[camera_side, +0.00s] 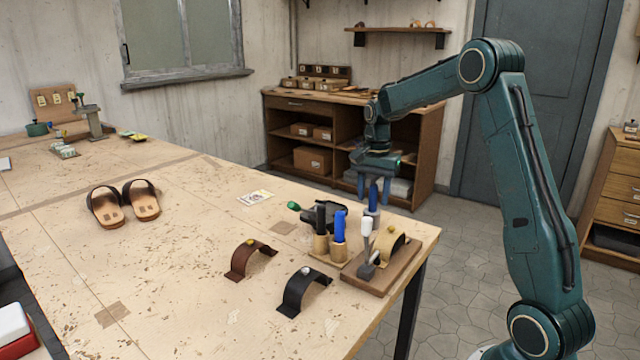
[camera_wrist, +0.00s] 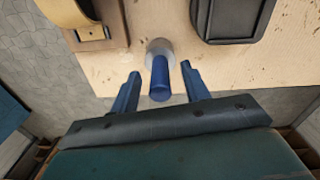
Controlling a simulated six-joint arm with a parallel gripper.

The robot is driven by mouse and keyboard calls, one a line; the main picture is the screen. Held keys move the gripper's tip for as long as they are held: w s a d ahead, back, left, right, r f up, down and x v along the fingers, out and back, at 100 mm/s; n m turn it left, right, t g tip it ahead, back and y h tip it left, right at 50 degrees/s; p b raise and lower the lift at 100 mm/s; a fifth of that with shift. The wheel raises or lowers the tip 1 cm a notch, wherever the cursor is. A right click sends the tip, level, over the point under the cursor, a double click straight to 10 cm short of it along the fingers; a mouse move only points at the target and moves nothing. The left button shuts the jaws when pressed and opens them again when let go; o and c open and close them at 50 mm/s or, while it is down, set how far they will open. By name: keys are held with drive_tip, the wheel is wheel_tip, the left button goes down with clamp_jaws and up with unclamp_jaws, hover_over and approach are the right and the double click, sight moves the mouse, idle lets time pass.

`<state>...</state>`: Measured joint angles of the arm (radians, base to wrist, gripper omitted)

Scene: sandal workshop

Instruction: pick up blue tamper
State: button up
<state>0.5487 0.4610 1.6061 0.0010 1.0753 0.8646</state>
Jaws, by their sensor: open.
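The blue tamper (camera_side: 373,198) stands upright near the right back edge of the workbench, with a blue handle on a pale grey base. In the wrist view the blue tamper (camera_wrist: 160,78) appears between and slightly past the fingertips. My gripper (camera_side: 374,192) is open, pointing down, with a finger on either side of the handle's upper part in the side view. In the wrist view my gripper (camera_wrist: 159,72) shows gaps on both sides of the handle. I cannot see any contact.
A wooden board (camera_side: 392,276) with a tan strap form and a white-handled tool stands close in front. Wooden holders with a black handle (camera_side: 321,217) and another blue handle (camera_side: 339,226) are to the left. Brown (camera_side: 251,259) and black (camera_side: 304,291) straps and sandals (camera_side: 124,204) lie further left.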

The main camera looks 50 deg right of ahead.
drive_tip(key=shift+f, duration=0.8)
clamp_jaws()
drive_tip(key=shift+r, duration=0.2)
wheel_tip(320, 180, up, 20)
drive_tip(key=shift+f, duration=0.15)
idle(0.5)
idle(0.4)
